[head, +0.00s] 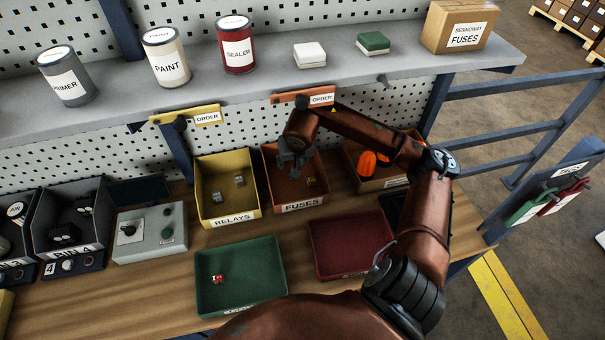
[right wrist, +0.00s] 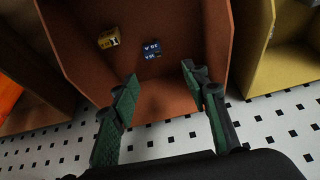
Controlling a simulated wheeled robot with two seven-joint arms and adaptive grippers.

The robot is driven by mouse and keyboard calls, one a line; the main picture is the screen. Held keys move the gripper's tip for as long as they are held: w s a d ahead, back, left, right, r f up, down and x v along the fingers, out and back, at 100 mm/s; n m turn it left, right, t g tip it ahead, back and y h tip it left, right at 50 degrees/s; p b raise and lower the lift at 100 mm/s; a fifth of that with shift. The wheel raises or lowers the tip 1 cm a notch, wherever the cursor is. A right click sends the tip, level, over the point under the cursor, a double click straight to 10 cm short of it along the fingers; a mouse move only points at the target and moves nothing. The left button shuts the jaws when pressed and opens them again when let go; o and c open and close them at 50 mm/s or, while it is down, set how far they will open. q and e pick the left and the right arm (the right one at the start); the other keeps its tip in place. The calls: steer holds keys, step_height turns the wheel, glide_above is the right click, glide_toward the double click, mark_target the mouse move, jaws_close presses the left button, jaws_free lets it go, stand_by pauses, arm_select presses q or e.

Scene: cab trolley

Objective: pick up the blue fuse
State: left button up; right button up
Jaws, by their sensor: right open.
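The blue fuse (right wrist: 152,50) lies on the floor of the orange FUSES bin (head: 306,206), which also shows in the right wrist view (right wrist: 185,25). A yellow fuse (right wrist: 108,39) lies left of it in the wrist view, a little apart; in the head view the yellow fuse (head: 311,181) is at the bin's right side. My right gripper (head: 293,164) is over the bin. In the wrist view its green-padded fingers (right wrist: 160,75) are open and empty, with the blue fuse beyond the gap between the tips. In the head view I cannot make out the blue fuse. My left gripper is not in view.
The yellow RELAYS bin (head: 228,218) stands left of the FUSES bin, and a box with orange items (head: 367,162) stands right. A green tray (head: 240,308) holding a small red piece and a red tray (head: 349,274) lie in front. A shelf (head: 270,80) runs above.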

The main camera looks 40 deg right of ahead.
steer(key=f, duration=0.1)
steer(key=d+f, duration=0.1)
steer(key=f, duration=0.1)
steer(key=shift+g, duration=0.3)
steer(key=shift+x, duration=2.6)
steer(key=shift+s+a, duration=0.1)
steer(key=shift+c, duration=0.4)
steer(key=c, duration=0.9)
steer(key=shift+o, duration=0.2)
steer(key=shift+r, duration=0.15)
